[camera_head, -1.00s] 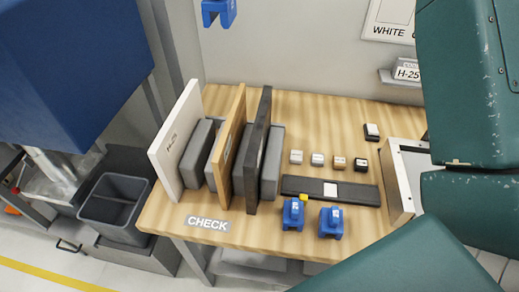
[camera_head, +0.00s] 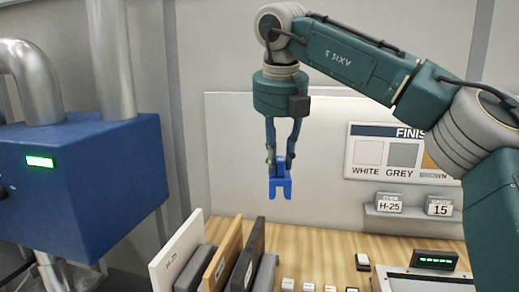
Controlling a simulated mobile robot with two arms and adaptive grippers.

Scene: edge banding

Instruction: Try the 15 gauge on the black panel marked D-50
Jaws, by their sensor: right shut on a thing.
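The black panel (camera_head: 247,258) stands on edge on the wooden table, rightmost of three upright panels. No marking on it can be read from here. My left gripper is not in view.
A white panel (camera_head: 176,258) and a brown panel (camera_head: 222,257) stand left of the black one, with grey supports between. Several small blocks (camera_head: 288,285) lie on the table. A blue machine (camera_head: 75,180) stands left.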

